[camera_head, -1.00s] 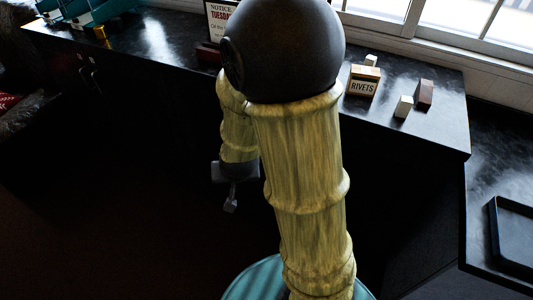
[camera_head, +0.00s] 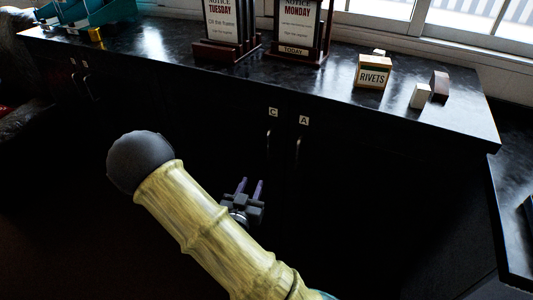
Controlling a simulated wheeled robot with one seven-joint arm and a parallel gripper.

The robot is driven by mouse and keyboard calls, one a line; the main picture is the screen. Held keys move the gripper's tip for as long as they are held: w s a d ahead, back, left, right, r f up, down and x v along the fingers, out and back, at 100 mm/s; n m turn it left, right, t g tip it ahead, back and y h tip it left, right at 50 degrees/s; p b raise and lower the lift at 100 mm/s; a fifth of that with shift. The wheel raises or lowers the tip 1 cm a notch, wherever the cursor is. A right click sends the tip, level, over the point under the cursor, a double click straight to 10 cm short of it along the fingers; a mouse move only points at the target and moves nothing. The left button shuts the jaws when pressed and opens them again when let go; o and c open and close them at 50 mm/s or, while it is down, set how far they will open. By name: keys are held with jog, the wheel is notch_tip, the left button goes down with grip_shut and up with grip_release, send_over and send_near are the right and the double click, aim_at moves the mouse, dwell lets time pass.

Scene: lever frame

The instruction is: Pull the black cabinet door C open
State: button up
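The black cabinet door C (camera_head: 225,130) is the dark front panel left of its white "C" label (camera_head: 273,112). It looks shut, flush with its neighbour. Its slim upright handle (camera_head: 268,140) is just below the label, near the door's right edge. My gripper (camera_head: 250,184) is below and slightly left of that handle in the picture, its two purple-grey fingers pointing up towards the cabinet. The fingers are apart with nothing between them. The gripper appears clear of the handle. My yellow arm hides the lower part of the cabinet front.
Door A (camera_head: 330,180), with its own label (camera_head: 304,120) and handle (camera_head: 298,147), is right of door C. On the black countertop (camera_head: 160,50) stand two notice frames, a RIVETS box (camera_head: 372,73) and small blocks. Another counter (camera_head: 515,225) borders the right.

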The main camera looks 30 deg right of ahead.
aim_at(268, 144)
jog(key=p+x, duration=0.1)
jog(key=x, duration=1.6)
jog(key=shift+w+d, duration=0.2)
jog(key=shift+c, duration=0.2)
grip_shut()
